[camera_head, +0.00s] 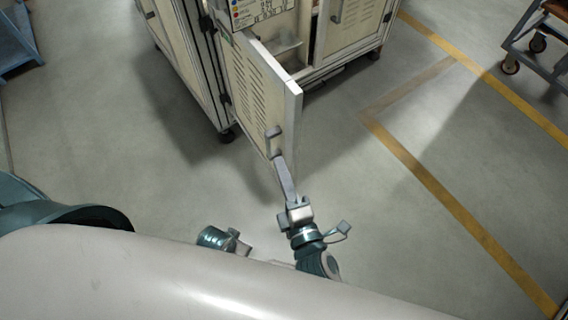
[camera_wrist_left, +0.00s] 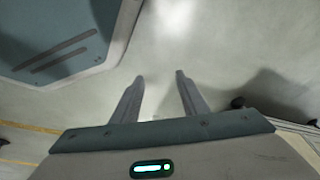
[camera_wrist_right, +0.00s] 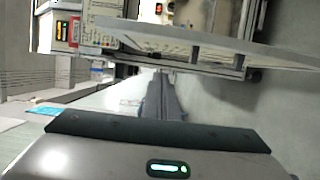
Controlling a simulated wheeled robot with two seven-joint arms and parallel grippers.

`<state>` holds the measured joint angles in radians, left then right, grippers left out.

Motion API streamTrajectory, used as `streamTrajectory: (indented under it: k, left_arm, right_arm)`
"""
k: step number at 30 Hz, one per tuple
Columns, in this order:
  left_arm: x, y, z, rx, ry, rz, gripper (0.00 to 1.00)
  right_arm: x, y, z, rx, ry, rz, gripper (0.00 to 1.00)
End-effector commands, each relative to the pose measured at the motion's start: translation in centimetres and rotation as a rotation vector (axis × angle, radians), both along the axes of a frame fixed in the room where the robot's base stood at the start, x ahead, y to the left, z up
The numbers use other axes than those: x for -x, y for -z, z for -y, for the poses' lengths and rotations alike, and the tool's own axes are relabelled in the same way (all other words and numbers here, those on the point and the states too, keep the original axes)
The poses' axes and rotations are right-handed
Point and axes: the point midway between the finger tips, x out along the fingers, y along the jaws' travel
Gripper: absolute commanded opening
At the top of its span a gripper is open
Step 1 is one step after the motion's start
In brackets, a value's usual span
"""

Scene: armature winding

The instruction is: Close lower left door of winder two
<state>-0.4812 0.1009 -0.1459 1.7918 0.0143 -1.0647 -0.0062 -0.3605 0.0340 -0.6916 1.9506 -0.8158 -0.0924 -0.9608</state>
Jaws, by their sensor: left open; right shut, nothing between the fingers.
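The lower left door (camera_head: 255,90) of the cream winder cabinet stands swung open toward me, with louvre slots and a grey handle (camera_head: 273,132) near its free edge. My right gripper (camera_head: 278,158) has its fingers shut and empty, with the tips at the door's lower free corner, just below the handle. I cannot tell whether they touch it. In the right wrist view the shut fingers (camera_wrist_right: 160,80) point toward the cabinet, with a pale slanted panel, likely the door (camera_wrist_right: 215,42), above them. My left gripper (camera_wrist_left: 158,85) is open and empty over bare floor.
The cabinet's other lower door (camera_head: 350,22) is at the right of the opening. The cabinet stands on casters (camera_head: 227,135). A wheeled cart (camera_head: 535,40) is at far right, beyond yellow floor lines (camera_head: 440,190). A blue stand (camera_head: 15,45) is at far left. The floor around the door is clear.

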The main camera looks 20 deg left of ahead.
Motion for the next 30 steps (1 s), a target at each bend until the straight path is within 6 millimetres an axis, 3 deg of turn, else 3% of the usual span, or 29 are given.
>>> streamTrajectory:
  k: [15, 21, 30]
  left_arm:
    - [0.4, 1.6, -0.1, 0.000, 0.000, -0.004, 0.40]
    - [0.4, 2.9, -0.3, 0.000, -0.002, -0.001, 0.40]
    - [0.8, 3.7, -0.4, 0.001, -0.002, -0.003, 0.40]
  right_arm:
    - [-7.1, -0.2, -4.9, -0.002, 0.000, 0.001, 0.00]
    - [-9.0, -0.2, -3.1, 0.002, -0.001, 0.001, 0.00]
    - [-10.0, 0.0, -2.2, -0.001, 0.000, -0.001, 0.00]
